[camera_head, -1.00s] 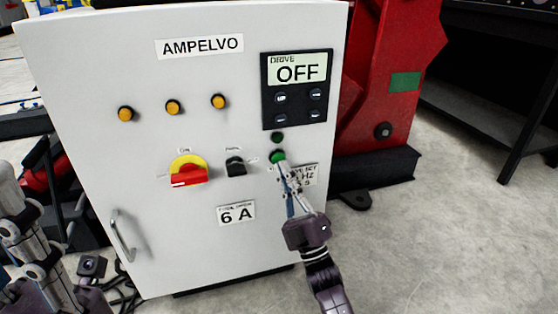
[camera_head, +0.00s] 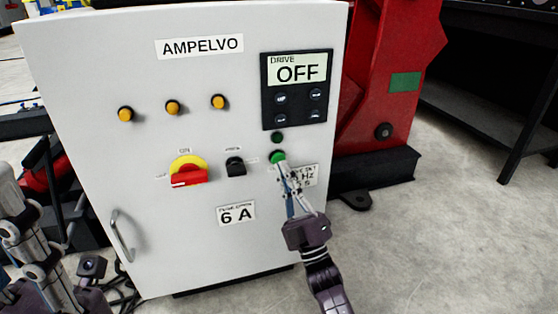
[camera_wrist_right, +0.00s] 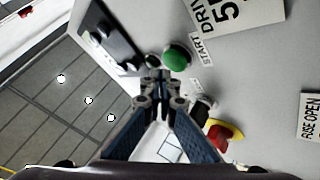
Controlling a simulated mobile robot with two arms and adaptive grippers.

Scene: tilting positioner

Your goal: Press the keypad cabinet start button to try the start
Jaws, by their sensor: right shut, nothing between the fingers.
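The white keypad cabinet (camera_head: 80,150) faces me. Its green start button (camera_head: 278,157) is on the right side of the door, below a small dark green lamp (camera_head: 277,138). The display (camera_head: 297,72) reads DRIVE OFF. My right gripper (camera_head: 283,171) is shut and empty, its fingertips just below the button. In the right wrist view, the green button (camera_wrist_right: 177,57), beside a START label (camera_wrist_right: 201,50), lies just beyond the fingertips (camera_wrist_right: 158,76); I cannot tell whether they touch it. My left arm shows at the lower left, without its fingers.
A red and yellow rotary switch (camera_head: 189,172) and a black selector (camera_head: 235,166) sit left of the button. Several amber lamps (camera_head: 173,107) are above. The door handle (camera_head: 122,236) sticks out at lower left. A red machine (camera_head: 393,75) stands behind to the right.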

